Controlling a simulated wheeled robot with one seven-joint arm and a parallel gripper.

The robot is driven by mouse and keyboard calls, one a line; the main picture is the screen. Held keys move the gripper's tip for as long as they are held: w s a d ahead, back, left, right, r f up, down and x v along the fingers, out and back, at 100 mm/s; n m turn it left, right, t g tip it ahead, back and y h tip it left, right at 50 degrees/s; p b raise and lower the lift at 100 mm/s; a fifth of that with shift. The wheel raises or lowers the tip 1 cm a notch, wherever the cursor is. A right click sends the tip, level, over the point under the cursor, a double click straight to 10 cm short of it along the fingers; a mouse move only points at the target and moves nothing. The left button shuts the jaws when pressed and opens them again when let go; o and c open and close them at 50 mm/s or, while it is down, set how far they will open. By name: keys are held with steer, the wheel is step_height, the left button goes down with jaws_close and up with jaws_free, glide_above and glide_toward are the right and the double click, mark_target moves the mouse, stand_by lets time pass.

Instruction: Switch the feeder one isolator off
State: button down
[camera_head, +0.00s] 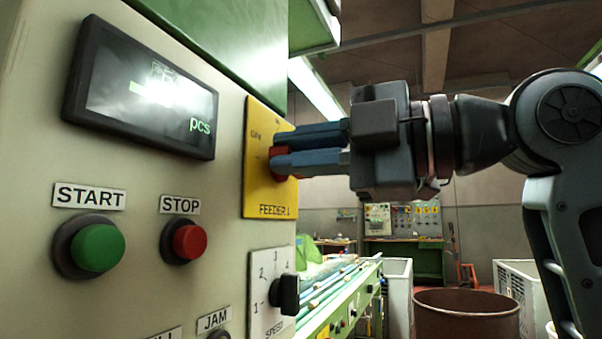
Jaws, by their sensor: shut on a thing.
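The feeder one isolator is a red rotary handle (277,172) on a yellow plate (255,192) lettered FEEDER 1, at the right edge of the cream panel. My gripper (277,150) reaches in from the right, and its two blue-grey fingers are closed on the red handle, one above and one below. The fingers cover most of the handle and part of the plate's lettering, so I cannot tell which position the handle points to.
A dark display (142,92) is above a green START button (97,248) and a red STOP button (188,241). A black speed knob (286,294) sticks out just below the yellow plate. A brown drum (466,314) stands at the lower right.

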steer(key=shift+s+f+n+b, duration=0.1)
steer(key=shift+f+n+b, duration=0.25)
steer(key=shift+n+b, duration=0.5)
steer(key=shift+n, duration=0.25)
steer(key=c, duration=1.1)
jaws_free()
steer(key=shift+p+v, duration=0.3)
steer(key=shift+v, duration=3.55)
steer(key=shift+r, duration=0.1)
